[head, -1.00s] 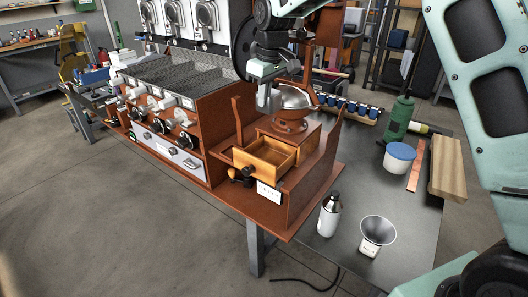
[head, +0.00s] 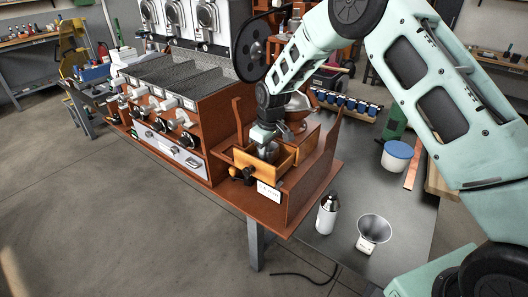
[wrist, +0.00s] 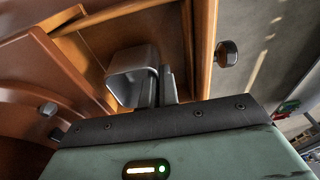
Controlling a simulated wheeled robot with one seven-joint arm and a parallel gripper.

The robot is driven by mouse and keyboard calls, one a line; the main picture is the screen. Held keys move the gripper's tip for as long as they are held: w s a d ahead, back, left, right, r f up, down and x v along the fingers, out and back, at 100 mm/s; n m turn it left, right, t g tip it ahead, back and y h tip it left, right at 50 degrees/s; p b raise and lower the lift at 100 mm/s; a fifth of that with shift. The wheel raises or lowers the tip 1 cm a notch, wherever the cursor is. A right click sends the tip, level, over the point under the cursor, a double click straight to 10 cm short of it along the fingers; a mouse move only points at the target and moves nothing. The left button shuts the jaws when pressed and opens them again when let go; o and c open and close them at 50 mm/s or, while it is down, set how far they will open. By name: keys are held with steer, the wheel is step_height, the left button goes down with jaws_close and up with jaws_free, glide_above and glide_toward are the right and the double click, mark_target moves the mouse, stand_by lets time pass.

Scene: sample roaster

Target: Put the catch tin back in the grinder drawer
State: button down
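The grinder drawer (head: 253,173) is a yellow-wood box pulled open at the front of the brown grinder, with a dark knob. Its wooden wall (wrist: 201,55) and knob (wrist: 227,53) show in the wrist view. My gripper (head: 267,150) points down into the drawer. In the wrist view my gripper (wrist: 159,82) has its two dark fingers close together, shut on one side of the grey metal catch tin (wrist: 128,67). The tin is between the drawer walls. I cannot tell whether it touches the drawer floor. In the head view my gripper and the drawer mostly hide the tin.
Brown upright panels (head: 313,184) flank the drawer, and a metal bowl (head: 297,107) sits above it. The sample roaster (head: 165,95) stands to the left. A bottle (head: 327,214), a funnel cup (head: 374,230) and a blue-lidded tub (head: 396,157) are on the dark surface to the right.

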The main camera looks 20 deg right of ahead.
steer(key=shift+f, duration=0.55)
steer(key=shift+f, duration=0.15)
steer(key=c, duration=1.7)
jaws_free()
